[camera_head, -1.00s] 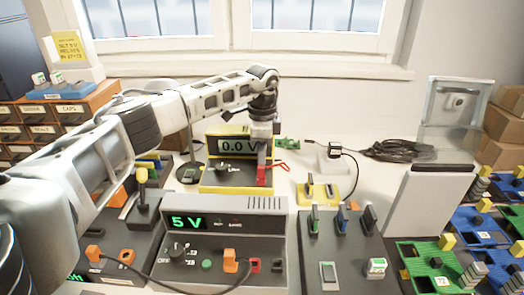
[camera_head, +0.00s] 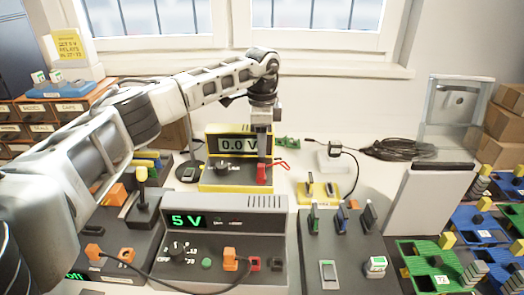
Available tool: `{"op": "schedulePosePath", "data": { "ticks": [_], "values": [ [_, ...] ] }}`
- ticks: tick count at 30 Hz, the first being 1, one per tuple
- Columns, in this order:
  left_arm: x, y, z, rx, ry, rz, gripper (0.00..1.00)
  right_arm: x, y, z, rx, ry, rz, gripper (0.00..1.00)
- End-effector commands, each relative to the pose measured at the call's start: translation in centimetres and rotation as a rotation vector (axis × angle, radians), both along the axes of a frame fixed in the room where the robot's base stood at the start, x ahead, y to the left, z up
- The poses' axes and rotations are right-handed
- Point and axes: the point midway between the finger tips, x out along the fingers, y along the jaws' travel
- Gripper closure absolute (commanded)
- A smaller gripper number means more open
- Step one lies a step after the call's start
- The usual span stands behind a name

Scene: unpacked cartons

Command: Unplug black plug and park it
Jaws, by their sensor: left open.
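A black plug-like block (camera_head: 335,147) with a dark cable sits on a white stand (camera_head: 334,162) at the back, right of the yellow meter (camera_head: 238,147). Whether it is the task's black plug I cannot tell. My left gripper (camera_head: 263,160) is open and points down at the meter's right side, left of the black block and apart from it. A red piece (camera_head: 263,174) shows right at its fingertips; whether they touch it I cannot tell. The meter reads 0.0 V. My right gripper is not in view.
A coiled black cable (camera_head: 403,150) lies at the back. Green and blue boards crowd the right.

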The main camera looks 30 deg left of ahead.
Motion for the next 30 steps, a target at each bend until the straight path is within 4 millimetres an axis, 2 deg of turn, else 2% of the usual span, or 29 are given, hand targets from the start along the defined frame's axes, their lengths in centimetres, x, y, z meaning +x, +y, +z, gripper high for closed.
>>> {"op": "schedulePosePath", "data": {
  "ticks": [3, 9, 15, 21, 30],
  "values": [
    [0.1, 0.0, 3.2, 0.000, -0.005, 0.001, 0.59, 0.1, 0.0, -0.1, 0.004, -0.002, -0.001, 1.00],
    [0.1, 0.0, 8.0, -0.001, -0.004, 0.000, 0.59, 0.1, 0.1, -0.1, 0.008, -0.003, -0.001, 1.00],
    [0.1, -0.1, 11.3, -0.001, -0.003, 0.000, 0.59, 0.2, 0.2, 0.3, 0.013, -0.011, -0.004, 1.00],
    [0.0, 0.0, 12.6, 0.000, 0.000, 0.001, 0.59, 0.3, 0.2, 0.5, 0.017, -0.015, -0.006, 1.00],
    [0.0, 0.0, 12.7, -0.001, 0.001, 0.000, 0.59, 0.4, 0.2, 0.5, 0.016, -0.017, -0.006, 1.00]
  ]
}}
